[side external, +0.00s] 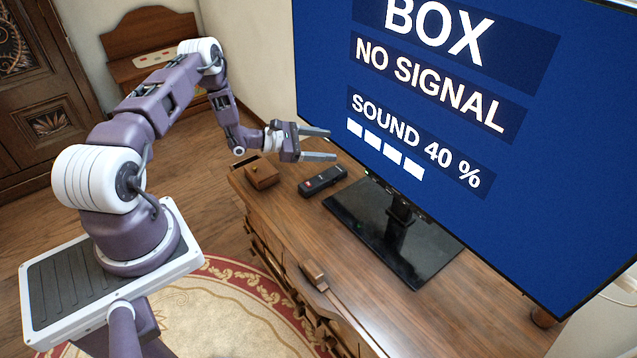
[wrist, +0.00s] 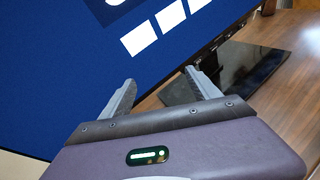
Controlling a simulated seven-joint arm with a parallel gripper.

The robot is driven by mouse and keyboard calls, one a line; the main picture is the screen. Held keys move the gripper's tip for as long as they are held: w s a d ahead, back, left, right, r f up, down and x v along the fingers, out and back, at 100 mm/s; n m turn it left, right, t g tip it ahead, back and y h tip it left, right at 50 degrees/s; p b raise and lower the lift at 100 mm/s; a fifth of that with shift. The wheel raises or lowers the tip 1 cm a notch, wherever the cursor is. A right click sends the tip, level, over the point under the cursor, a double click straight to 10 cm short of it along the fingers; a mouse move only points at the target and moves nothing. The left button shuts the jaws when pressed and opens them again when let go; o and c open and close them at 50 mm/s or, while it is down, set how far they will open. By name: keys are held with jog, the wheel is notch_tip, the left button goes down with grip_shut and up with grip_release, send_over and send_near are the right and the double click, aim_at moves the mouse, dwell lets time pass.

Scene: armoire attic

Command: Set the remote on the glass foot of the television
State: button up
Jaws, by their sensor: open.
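The remote (side external: 323,180) is dark grey with a red button and lies flat on the wooden cabinet top, just left of the television's foot. The glass foot (side external: 392,232) is a dark, glossy plate under the television (side external: 430,110); its surface is bare apart from the stand's neck. The foot also shows in the wrist view (wrist: 228,72), beyond the right finger. My gripper (side external: 332,144) is open and empty, above the cabinet top and close to the screen, higher than the remote. In the wrist view my gripper (wrist: 165,90) has nothing between its fingers, and the remote is not visible there.
A small brown wooden box (side external: 262,173) sits at the cabinet's left end, near the remote. The television screen stands close to my fingers. The cabinet top (side external: 310,228) in front of the foot is mostly clear, with a small wooden piece (side external: 315,274) at its front edge.

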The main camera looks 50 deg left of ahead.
aim_at(303, 187)
jog(key=s+a+f+n+y, duration=0.2)
jog(key=s+f, duration=0.1)
jog(key=f, duration=0.2)
jog(key=s+a+f+n+y, duration=0.2)
jog(key=f, duration=0.3)
jog(key=s+a+f+n+y, duration=0.1)
jog(key=s+a+f+n, duration=0.1)
jog(key=f, duration=0.4)
jog(key=shift+s+n+y, duration=0.4)
jog(key=shift+s+n, duration=0.2)
jog(key=shift+s, duration=0.2)
jog(key=x, duration=0.2)
jog(key=f+x, duration=0.1)
jog(key=x, duration=0.4)
jog(key=shift+s+f, duration=0.2)
jog(key=shift+s, duration=0.15)
grip_shut()
